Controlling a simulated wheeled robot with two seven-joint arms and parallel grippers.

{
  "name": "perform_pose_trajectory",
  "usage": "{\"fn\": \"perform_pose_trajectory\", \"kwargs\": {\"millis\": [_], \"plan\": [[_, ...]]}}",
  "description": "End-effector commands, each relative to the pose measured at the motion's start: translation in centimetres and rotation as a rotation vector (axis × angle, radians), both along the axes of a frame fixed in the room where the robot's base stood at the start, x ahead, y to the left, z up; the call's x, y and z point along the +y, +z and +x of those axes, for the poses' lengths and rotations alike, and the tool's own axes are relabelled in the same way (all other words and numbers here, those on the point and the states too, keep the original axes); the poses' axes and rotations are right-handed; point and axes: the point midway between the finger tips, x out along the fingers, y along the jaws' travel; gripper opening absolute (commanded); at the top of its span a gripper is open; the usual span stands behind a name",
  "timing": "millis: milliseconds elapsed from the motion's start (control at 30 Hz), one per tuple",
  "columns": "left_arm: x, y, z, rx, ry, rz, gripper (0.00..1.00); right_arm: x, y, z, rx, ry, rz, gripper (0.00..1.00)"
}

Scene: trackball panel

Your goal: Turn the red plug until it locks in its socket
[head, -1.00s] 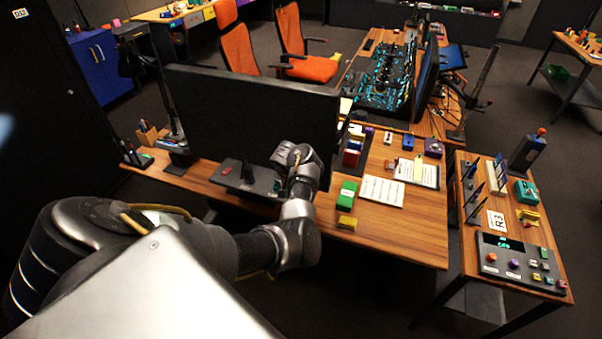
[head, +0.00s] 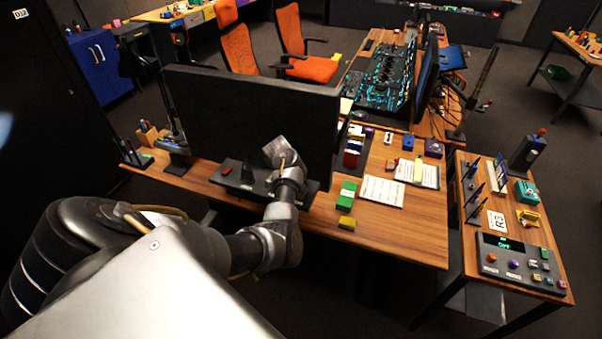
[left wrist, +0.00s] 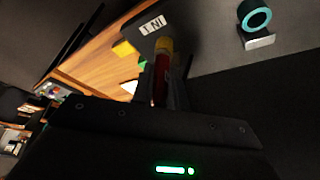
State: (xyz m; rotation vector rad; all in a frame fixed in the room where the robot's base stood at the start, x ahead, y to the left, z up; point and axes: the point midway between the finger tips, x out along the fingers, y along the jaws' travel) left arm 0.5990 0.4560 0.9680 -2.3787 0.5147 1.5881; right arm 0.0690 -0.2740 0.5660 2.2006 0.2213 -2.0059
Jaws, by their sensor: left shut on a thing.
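My left gripper (head: 278,152) is beside the back of the large black monitor, above the dark base plate (head: 235,178) on the wooden desk. In the left wrist view it is shut on the red plug (left wrist: 160,84), which shows between the dark fingers with a yellow part (left wrist: 164,45) at its far end. A dark plate with a white label (left wrist: 153,26) lies behind that end; I cannot tell whether they touch. A teal ring (left wrist: 257,18) on a grey mount stands apart at upper right. The plug's seating is hidden. My right gripper is not in view.
The black monitor (head: 250,115) stands close behind the gripper. A small red part (head: 226,170) is on the base plate. Green (head: 347,192) and yellow (head: 346,223) blocks lie to the right. A side table (head: 460,240) carries a button panel (head: 520,262).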

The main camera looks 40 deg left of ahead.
Motion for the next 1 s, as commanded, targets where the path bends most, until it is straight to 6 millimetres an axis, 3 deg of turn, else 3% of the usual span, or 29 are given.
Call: {"fn": "perform_pose_trajectory", "kwargs": {"millis": [300,333,500,833,1000], "plan": [[-0.1,-0.2,-0.1,0.002,-0.028,-0.001,0.00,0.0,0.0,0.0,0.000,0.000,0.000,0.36],[-0.1,-0.2,-0.1,0.002,-0.028,-0.001,0.18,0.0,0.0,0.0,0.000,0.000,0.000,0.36],[0.0,-0.1,0.0,0.001,-0.026,0.000,0.40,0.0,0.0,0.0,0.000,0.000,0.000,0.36],[0.1,0.2,-0.1,-0.001,-0.025,0.002,0.41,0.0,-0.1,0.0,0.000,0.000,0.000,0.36],[0.6,2.0,-0.8,-0.002,-0.026,0.006,0.41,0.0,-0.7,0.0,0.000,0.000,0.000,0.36]]}}
